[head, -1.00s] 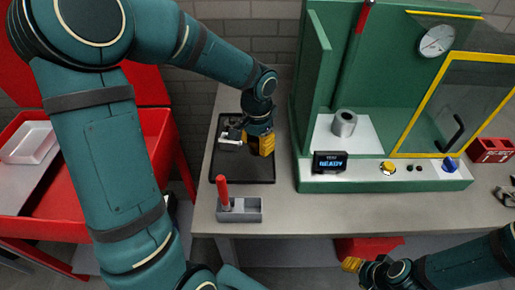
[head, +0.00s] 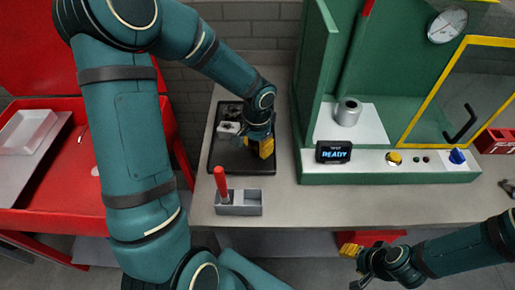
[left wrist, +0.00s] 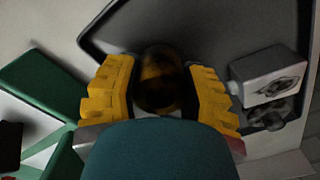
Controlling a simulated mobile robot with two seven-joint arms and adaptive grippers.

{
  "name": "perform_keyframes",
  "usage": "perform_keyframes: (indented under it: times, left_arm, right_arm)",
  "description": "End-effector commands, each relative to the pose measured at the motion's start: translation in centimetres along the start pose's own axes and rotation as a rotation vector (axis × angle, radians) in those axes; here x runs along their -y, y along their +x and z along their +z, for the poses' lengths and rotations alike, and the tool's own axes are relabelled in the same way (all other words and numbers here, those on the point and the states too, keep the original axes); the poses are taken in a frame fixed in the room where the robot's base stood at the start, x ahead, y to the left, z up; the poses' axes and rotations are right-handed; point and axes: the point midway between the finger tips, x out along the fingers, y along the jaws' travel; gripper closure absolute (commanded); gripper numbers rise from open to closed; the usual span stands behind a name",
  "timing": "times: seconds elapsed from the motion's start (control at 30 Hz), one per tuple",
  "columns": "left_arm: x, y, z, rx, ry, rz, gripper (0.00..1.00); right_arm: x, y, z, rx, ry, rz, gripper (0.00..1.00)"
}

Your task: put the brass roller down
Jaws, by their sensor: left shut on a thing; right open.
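The brass roller (left wrist: 160,85) is a dark, brownish-gold round piece between the yellow fingers in the left wrist view. My left gripper (left wrist: 159,72) is shut on it. I cannot tell whether the roller touches the tray floor. My right gripper (head: 357,264) is open and empty, low in front of the bench edge.
Grey metal parts (head: 228,128) lie at the tray's back left, beside the left gripper. A grey box (head: 243,203) with a red-handled tool (head: 221,184) stands in front of the tray. The green press (head: 432,180) with a grey cylinder (head: 348,112) stands to the right.

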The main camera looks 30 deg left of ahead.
Motion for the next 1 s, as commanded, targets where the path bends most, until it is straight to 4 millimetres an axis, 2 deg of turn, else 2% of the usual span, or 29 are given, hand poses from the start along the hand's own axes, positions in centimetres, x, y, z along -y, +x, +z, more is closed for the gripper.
perform_keyframes:
  times: [0.03,0.1,0.47,0.5,0.53,0.57,0.87,1.0]
  left_arm:
    - [0.0,0.8,0.0,0.001,0.001,0.001,1.0]
    - [0.0,1.2,0.0,-0.001,0.001,0.0,1.0]
    - [0.0,1.5,0.0,-0.002,0.002,0.0,1.0]
    - [0.0,1.5,0.0,-0.001,0.002,0.0,0.44]
    - [0.0,1.4,0.0,-0.001,0.001,0.0,0.34]
    - [0.0,1.4,0.0,-0.001,0.002,0.0,0.3]
    - [0.0,1.4,0.0,-0.001,0.001,0.0,0.3]
    - [0.0,0.5,-0.1,-0.003,0.001,-0.001,0.3]
  right_arm:
    - [-0.1,0.3,0.1,0.002,-0.001,0.0,0.53]
    - [-0.1,0.3,0.1,0.003,-0.001,0.0,0.53]
    - [-0.2,0.6,0.2,0.005,-0.001,-0.001,0.53]
    - [-0.2,0.5,0.2,0.005,-0.002,-0.001,0.53]
    - [-0.2,0.5,0.2,0.005,-0.002,-0.001,0.53]
    - [-0.2,0.5,0.2,0.005,-0.002,-0.001,0.53]
    - [-0.2,0.4,0.2,0.004,-0.001,0.0,0.53]
    - [0.0,0.0,0.0,0.001,0.0,0.0,0.53]
